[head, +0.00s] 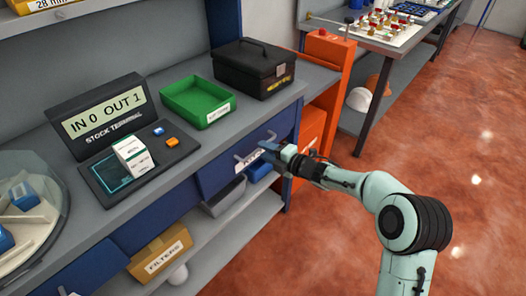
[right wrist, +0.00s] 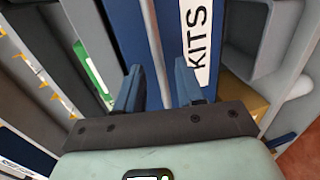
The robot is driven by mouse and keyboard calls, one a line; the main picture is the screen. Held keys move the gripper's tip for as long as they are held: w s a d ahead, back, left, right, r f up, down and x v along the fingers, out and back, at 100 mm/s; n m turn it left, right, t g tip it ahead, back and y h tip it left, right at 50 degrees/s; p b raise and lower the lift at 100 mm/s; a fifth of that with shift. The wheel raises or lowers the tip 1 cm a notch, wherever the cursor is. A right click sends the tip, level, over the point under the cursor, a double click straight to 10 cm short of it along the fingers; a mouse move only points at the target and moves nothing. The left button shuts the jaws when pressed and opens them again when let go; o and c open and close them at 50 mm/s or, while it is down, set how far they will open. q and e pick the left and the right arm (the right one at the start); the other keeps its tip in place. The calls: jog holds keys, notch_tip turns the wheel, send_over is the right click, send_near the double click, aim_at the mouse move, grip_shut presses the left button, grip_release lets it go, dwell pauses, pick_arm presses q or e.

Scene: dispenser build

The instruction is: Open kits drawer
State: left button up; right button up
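The blue kits drawer (head: 222,174) sits under the grey counter, and its front looks flush with the cabinet. Its white KITS label (right wrist: 200,45) shows in the right wrist view; in the head view my gripper partly covers it. A grey bar handle (right wrist: 152,45) runs along the drawer front beside the label. My right gripper (head: 268,149) is at the drawer front. In the right wrist view its two fingers (right wrist: 160,88) are apart, one on each side of the bar, with visible gaps. My left gripper is not in view.
On the counter stand a stock terminal (head: 104,117), a green tray (head: 196,102) and a black toolbox (head: 253,69). An orange cabinet (head: 332,50) is right of the drawer. A FILTERS box (head: 160,254) sits on the lower shelf. The floor (head: 460,170) at right is clear.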

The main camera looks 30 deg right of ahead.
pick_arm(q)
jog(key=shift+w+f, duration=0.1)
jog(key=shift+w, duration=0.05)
pick_arm(e)
jog(key=shift+x, duration=0.9)
jog(key=shift+s, duration=0.1)
grip_shut()
jog(key=shift+s, duration=0.1)
